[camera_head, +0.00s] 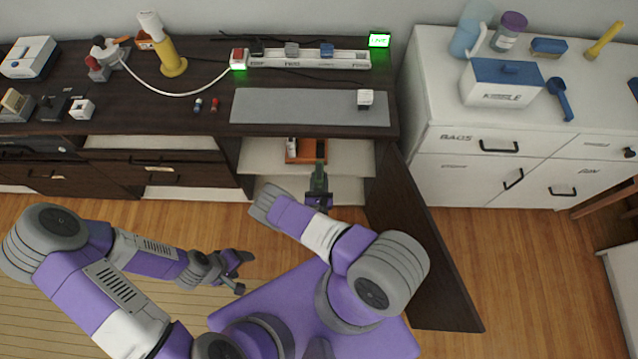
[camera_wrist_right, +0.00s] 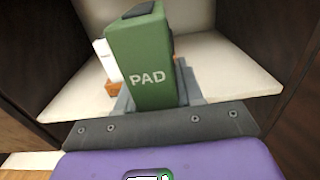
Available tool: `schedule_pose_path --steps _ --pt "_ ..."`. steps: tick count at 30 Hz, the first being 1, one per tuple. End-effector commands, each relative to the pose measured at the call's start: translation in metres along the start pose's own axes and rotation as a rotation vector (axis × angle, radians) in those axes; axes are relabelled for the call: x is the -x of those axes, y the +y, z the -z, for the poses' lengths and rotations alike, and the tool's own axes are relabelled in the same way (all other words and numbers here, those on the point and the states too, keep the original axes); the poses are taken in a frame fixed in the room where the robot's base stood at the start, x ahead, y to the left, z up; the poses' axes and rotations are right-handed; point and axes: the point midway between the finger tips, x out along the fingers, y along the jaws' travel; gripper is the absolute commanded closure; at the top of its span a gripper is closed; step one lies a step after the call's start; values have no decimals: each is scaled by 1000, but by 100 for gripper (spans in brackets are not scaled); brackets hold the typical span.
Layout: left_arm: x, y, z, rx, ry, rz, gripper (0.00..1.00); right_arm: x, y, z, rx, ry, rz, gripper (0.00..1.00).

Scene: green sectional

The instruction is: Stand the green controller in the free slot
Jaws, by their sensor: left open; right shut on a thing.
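The green controller (camera_head: 319,180), marked PAD, is held in my right gripper (camera_head: 318,200) at the front of the open cabinet. In the right wrist view the controller (camera_wrist_right: 150,75) stands nearly upright, tilted slightly, between the jaws (camera_wrist_right: 155,98). A long white dock (camera_head: 345,61) lies at the back of the dark cabinet top, with red, dark, grey and blue items along it. Which slot is free is too small to tell for sure. My left gripper (camera_head: 240,272) is open and empty over the floor, left of the cabinet opening.
An orange tray (camera_head: 305,158) sits on the cabinet shelf behind the controller. The open door (camera_head: 425,250) stands to the right of my right arm. A grey mat (camera_head: 290,108) with a white cube (camera_head: 365,98) lies before the dock. A white cable runs to the dock's left end.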

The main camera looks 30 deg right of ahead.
Motion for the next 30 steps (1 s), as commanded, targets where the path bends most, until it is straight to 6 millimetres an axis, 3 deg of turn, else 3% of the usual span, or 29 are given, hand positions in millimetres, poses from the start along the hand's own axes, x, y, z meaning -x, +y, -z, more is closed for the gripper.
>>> schedule_pose_path --steps 30 --pt "-18 -7 1 0 0 0 34 -62 0 4 0 -3 0 100"
